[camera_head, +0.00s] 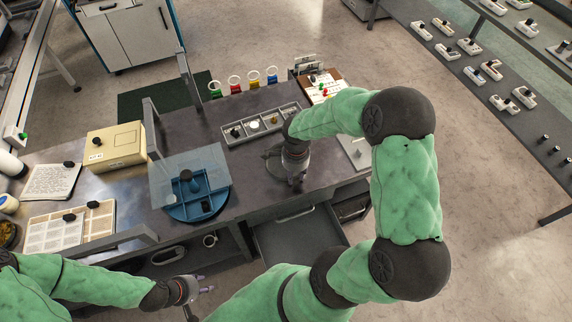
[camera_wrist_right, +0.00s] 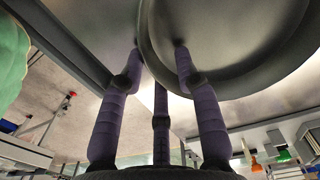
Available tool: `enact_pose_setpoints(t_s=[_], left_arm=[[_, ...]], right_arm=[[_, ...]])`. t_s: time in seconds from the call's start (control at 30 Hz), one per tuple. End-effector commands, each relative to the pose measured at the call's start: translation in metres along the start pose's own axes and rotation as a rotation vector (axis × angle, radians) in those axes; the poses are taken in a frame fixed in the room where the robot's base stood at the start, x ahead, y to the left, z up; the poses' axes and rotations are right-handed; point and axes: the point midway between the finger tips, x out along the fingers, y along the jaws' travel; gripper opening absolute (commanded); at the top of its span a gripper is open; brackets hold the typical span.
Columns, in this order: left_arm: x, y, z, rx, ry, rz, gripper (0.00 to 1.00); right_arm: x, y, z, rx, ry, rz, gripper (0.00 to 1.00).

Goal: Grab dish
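A dark grey round dish (camera_head: 274,165) lies on the metal bench top, partly hidden by my right gripper. It fills the upper right of the right wrist view (camera_wrist_right: 235,45). My right gripper (camera_head: 297,182) points down at the dish's near side. In the wrist view its purple fingers (camera_wrist_right: 158,52) stand apart at the rim, one fingertip over the dish and another just outside it. I cannot tell whether they touch it. My left gripper (camera_head: 208,284) is open and empty, low in front of the bench, away from the dish.
A grey compartment tray (camera_head: 262,139) lies behind the dish. A blue round divided tray (camera_head: 172,207) with a clear plate stands to the left. A beige box (camera_head: 104,157) is farther left. A board with red pieces (camera_head: 342,90) is behind. An open drawer (camera_head: 300,238) sticks out in front.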

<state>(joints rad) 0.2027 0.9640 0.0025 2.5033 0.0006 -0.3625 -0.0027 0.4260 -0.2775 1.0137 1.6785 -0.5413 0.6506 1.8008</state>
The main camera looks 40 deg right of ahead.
Motion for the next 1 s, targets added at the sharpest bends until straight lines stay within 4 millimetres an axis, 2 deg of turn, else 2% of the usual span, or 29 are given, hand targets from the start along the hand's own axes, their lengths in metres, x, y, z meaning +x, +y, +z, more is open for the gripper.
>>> enact_pose_setpoints(t_s=[0.2, 0.23, 0.33, 0.37, 0.8, 1.0], left_arm=[[0.000, 0.000, 0.000, 0.000, 0.000, 0.000, 0.40], [0.000, 0.000, 0.000, 0.000, 0.000, 0.000, 0.40], [0.000, 0.000, 0.000, 0.000, 0.001, 0.000, 0.40], [0.000, 0.000, 0.000, 0.000, 0.001, 0.000, 0.40], [0.000, 0.000, 0.000, 0.000, 0.000, 0.000, 0.40], [-0.006, 0.002, 0.000, 0.000, 0.000, 0.000, 0.40]], right_arm=[[0.001, -0.001, 0.000, 0.001, 0.000, -0.001, 0.33], [0.001, -0.001, 0.000, 0.000, 0.000, -0.001, 0.30], [0.001, 0.000, 0.000, 0.000, 0.000, -0.001, 0.02], [0.001, 0.000, 0.000, 0.000, 0.000, -0.001, 0.00], [0.002, 0.001, 0.000, 0.000, 0.000, 0.002, 0.00], [-0.008, 0.001, 0.000, -0.001, 0.000, 0.002, 0.00]])
